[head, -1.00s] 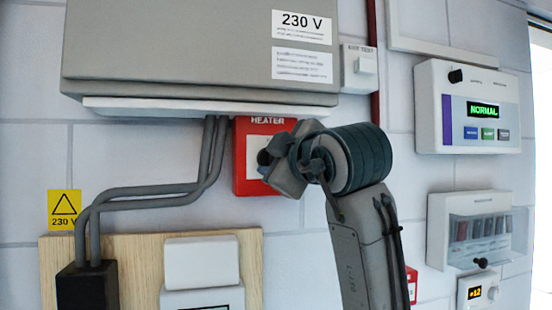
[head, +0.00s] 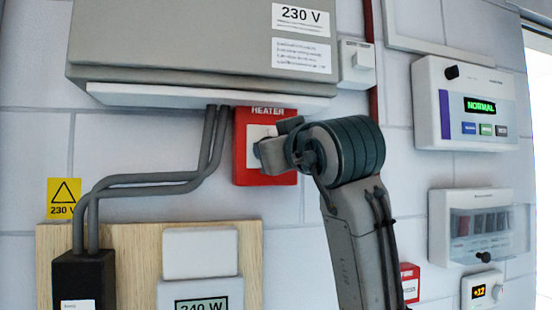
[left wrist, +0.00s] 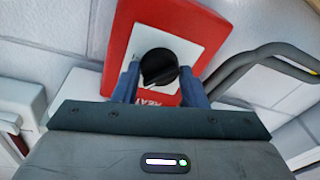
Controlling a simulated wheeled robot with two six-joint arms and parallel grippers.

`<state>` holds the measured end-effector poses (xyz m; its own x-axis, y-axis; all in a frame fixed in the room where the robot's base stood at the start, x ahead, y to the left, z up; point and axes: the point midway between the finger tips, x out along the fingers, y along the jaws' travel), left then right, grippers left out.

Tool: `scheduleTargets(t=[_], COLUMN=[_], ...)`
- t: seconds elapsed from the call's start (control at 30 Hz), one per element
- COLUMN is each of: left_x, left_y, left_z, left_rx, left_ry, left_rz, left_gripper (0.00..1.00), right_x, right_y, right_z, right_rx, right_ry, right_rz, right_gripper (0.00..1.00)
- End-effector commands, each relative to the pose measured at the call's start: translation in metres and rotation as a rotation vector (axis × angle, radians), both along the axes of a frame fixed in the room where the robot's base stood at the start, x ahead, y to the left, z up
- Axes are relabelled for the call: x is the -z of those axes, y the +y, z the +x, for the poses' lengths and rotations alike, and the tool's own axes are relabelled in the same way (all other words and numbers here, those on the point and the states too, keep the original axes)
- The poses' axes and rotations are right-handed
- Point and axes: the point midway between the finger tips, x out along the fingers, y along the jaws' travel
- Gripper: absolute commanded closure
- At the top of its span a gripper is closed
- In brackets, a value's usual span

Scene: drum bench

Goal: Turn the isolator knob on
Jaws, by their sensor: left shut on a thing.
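The isolator is a red box (head: 242,150) lettered HEATER on the wall, below the grey cabinet. Its black round knob (left wrist: 159,67) sits on a white plate (left wrist: 190,45) and shows in the left wrist view between my two blue fingers. My left gripper (left wrist: 160,75) is shut on the knob, one finger on each side. In the head view my left gripper (head: 262,155) reaches the box from the right and hides the knob and part of the plate. My right gripper is in neither view.
The grey cabinet (head: 180,45) with a 230 V label overhangs the box. Grey conduits (head: 212,150) run close on its left. A wooden board (head: 130,240) below carries a meter (head: 203,304) reading 240 W. A panel (head: 466,103) at right shows NORMAL in green.

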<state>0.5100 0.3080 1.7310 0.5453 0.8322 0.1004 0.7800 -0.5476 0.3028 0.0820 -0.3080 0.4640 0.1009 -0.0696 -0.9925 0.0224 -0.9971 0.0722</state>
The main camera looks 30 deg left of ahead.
Motion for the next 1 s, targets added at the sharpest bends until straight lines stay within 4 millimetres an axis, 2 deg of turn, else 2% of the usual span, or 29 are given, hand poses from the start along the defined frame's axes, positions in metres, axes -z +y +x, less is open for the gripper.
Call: scheduleTargets(t=[0.6, 1.0], left_x=[0.002, 0.001], left_y=[0.001, 0.002], left_z=[-0.002, -0.003], left_rx=[-0.003, -0.002], left_ry=[0.434, 0.634], left_rz=[0.378, 0.548], left_gripper=[0.84, 0.84], right_x=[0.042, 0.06], right_y=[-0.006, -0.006], right_z=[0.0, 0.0], right_rx=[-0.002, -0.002], right_ry=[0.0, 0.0], right_rz=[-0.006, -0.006], right_gripper=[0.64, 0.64])
